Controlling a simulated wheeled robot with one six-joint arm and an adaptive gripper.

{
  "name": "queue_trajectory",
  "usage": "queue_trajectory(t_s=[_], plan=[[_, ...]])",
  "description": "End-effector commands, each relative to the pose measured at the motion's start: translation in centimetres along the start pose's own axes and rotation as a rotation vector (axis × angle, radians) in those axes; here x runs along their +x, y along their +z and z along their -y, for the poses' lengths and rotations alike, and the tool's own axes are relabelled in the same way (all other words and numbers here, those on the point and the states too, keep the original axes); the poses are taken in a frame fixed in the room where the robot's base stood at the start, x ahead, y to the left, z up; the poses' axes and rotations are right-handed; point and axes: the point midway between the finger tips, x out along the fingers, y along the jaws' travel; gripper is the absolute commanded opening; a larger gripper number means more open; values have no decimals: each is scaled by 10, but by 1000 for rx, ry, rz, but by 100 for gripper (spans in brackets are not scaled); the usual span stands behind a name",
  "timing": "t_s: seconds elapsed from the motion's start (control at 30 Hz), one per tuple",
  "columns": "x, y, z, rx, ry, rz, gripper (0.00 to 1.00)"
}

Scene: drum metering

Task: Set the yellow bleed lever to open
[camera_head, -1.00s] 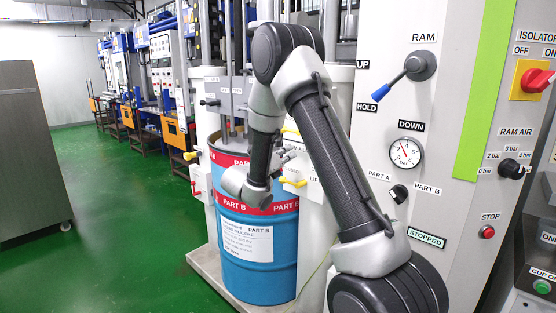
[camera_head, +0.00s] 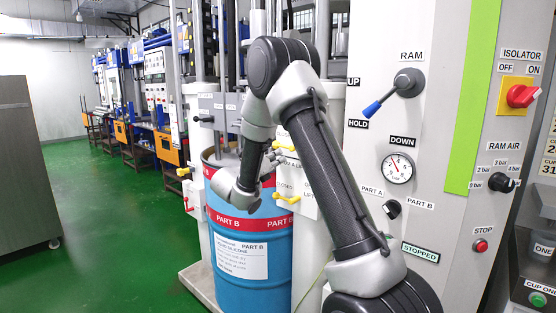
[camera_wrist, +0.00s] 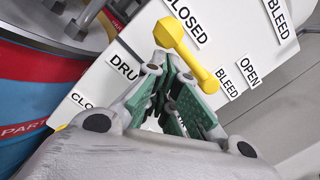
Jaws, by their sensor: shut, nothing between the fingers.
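The yellow bleed lever (camera_wrist: 190,56) shows in the wrist view, a bar with a round knob at its upper left. It slants between a CLOSED label (camera_wrist: 186,22) above it and an OPEN label (camera_wrist: 249,75) to its right. My gripper (camera_wrist: 166,68) is shut and empty, its green-padded fingers just below the lever in the picture. Whether they touch it I cannot tell. In the head view my gripper (camera_head: 281,156) is beside the white valve box, near two yellow handles, one upper (camera_head: 284,149) and one lower (camera_head: 287,198). Which is the bleed lever is unclear there.
A blue and red drum (camera_head: 252,240) stands on a pale base just left of the box. The grey control panel (camera_head: 440,120), with gauge, ram lever and red isolator, is at the right. Green floor (camera_head: 110,230) lies open at the left, beside a grey cabinet (camera_head: 25,170).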

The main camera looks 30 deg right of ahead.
Motion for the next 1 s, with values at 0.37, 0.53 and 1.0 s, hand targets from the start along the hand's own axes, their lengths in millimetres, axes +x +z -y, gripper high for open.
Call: queue_trajectory(t_s=[0.37,0.53,1.0], plan=[[0,3,0,56,-8,0,0],[1,6,0,96,-14,0,0],[3,27,3,437,-59,1,0]])
